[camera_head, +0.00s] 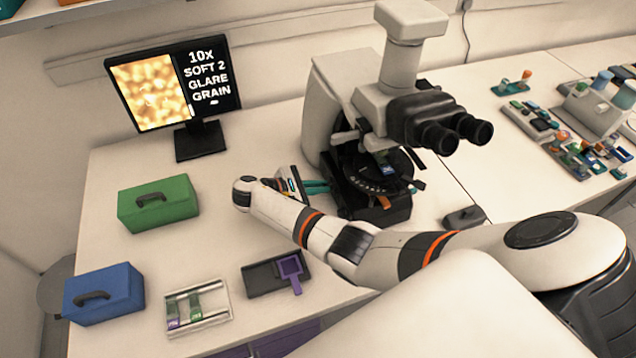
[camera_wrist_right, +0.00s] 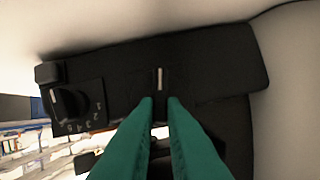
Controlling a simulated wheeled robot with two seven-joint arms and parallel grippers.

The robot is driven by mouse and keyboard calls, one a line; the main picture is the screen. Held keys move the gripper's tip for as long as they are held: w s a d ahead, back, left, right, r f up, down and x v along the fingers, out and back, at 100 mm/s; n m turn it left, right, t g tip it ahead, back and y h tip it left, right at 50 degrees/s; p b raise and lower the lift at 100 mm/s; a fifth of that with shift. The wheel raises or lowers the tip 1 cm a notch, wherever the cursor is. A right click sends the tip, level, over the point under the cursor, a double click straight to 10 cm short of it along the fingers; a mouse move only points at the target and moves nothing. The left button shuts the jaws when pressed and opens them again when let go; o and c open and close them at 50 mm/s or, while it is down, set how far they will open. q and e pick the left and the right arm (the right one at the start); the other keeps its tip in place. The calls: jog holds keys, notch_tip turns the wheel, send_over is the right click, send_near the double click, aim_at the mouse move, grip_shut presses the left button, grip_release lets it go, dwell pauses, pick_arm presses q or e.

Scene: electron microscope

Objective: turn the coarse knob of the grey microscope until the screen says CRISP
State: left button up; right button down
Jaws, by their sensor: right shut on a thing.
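The grey microscope (camera_head: 325,100) stands at the back middle of the table, with black eyepieces and a black lower stage. The screen (camera_head: 176,85) reads "10X SOFT 2 GLARE GRAIN" beside a blurry yellow-brown picture. My right gripper (camera_head: 318,187) reaches the left side of the microscope's black base. In the right wrist view its green fingers (camera_wrist_right: 160,102) are nearly together on a dark part with a white mark, which looks like the coarse knob (camera_wrist_right: 160,77). The knob's outline is hard to make out against the black housing. My left gripper is not in view.
A black dial (camera_wrist_right: 70,102) with numbers sits left of the fingers. A green box (camera_head: 158,203), a blue box (camera_head: 104,293), a slide tray (camera_head: 197,306) and a black holder with a purple piece (camera_head: 275,273) lie on the left. My right arm crosses the table's front.

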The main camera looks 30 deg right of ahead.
jog(key=shift+s+m+t+p, duration=0.2)
jog(key=shift+m+t+p, duration=0.2)
jog(key=shift+m+p, duration=0.25)
jog(key=shift+s+a+f+m+t+h, duration=0.1)
jog(key=shift+m+t+h, duration=0.2)
jog(key=shift+m, duration=0.3)
jog(key=shift+s+a+f+m+t+h, duration=0.1)
jog(key=shift+m+t+h, duration=0.2)
jog(key=shift+m, duration=0.25)
jog(key=c, duration=1.5)
grip_release()
